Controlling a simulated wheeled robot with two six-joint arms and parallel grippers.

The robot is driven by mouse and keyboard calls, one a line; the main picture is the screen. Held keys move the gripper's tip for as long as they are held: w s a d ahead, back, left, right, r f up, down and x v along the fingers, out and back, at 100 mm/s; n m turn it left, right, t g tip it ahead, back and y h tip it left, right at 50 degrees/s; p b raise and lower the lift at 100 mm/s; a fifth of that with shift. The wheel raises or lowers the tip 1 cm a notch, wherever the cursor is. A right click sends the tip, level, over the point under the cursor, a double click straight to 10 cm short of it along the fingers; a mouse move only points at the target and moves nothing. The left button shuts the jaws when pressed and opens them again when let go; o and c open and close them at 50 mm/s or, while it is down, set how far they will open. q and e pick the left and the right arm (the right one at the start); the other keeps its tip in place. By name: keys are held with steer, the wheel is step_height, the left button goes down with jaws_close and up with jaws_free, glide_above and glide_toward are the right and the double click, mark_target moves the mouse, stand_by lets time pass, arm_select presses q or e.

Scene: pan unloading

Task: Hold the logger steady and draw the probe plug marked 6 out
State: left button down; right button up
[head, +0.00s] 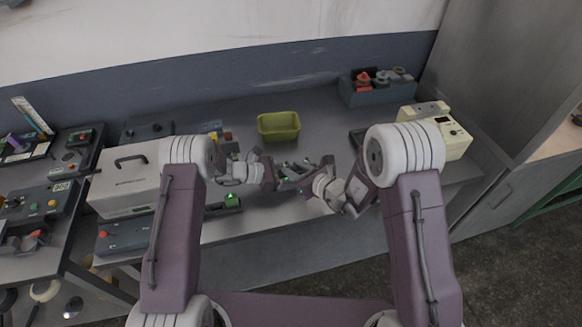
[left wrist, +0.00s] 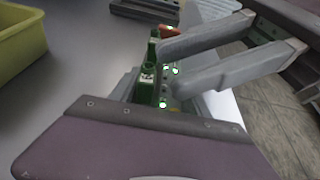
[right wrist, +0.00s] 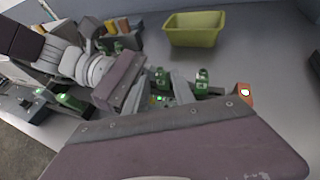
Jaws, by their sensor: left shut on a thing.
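The logger (head: 291,172) is a small grey box on the bench between my two grippers, partly hidden by them. Green plugs (left wrist: 147,85) with pale tags stand on it, and more show in the right wrist view (right wrist: 202,76). An orange plug (right wrist: 244,93) sits at its end. The marks are too small to read, so I cannot tell which plug is 6. My left gripper (head: 270,172) is shut on the logger from the left; its fingertips are mostly hidden. My right gripper (left wrist: 162,71) is open above the logger, fingers apart, with nothing seen held between them.
A yellow-green bin (head: 279,126) stands behind the logger. A grey box of parts (head: 376,88) is at the back right, and a cream instrument (head: 453,140) at the right. A grey case (head: 122,180) and panels crowd the left. The bench behind the logger has free room.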

steer(key=shift+x, duration=1.35)
steer(key=shift+r, duration=0.1)
steer(key=shift+c, duration=0.3)
jaws_close()
steer(key=c, duration=0.5)
jaws_free()
steer(key=shift+c, duration=0.2)
jaws_close()
steer(key=shift+r, duration=0.7)
steer(key=shift+r, duration=1.25)
